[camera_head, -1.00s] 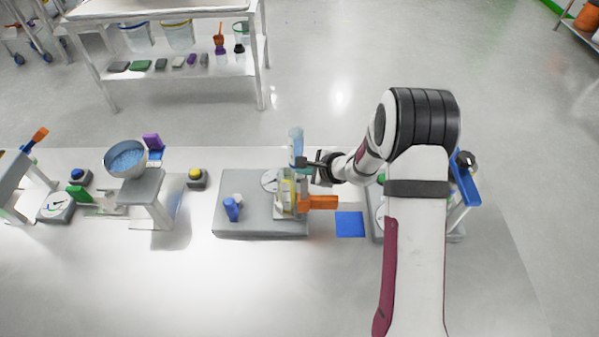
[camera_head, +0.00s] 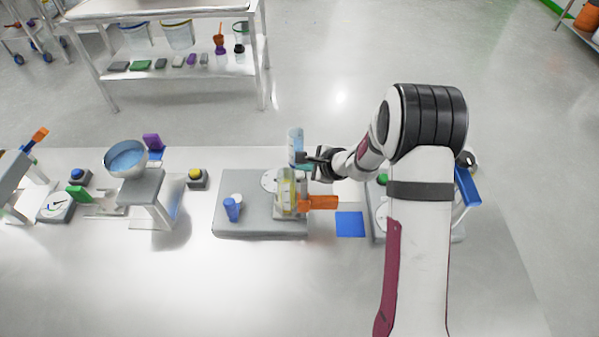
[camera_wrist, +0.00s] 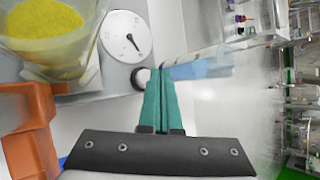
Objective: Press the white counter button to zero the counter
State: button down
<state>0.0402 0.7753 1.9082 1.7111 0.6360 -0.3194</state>
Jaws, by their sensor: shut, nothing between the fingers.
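A small round white button (camera_wrist: 141,78) with a dark rim shows in the wrist view, below a white dial (camera_wrist: 126,37) with a black needle. I take it for the counter button; I cannot make it out in the head view. My gripper (camera_wrist: 161,74) is shut and empty, its teal fingertips just right of the button in the picture. Whether they touch it I cannot tell. In the head view my gripper (camera_head: 300,164) is at the back right corner of a grey base (camera_head: 262,225), which carries the dial (camera_head: 268,181).
A clear container of yellow powder (camera_head: 287,190) stands on the base, with an orange part (camera_head: 320,202) to its right. A clear cylinder with blue contents (camera_head: 295,142) is close behind my gripper. A blue cylinder (camera_head: 232,209) is at left. The table front is clear.

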aim_at(303, 176)
jog(key=shift+r, duration=2.5)
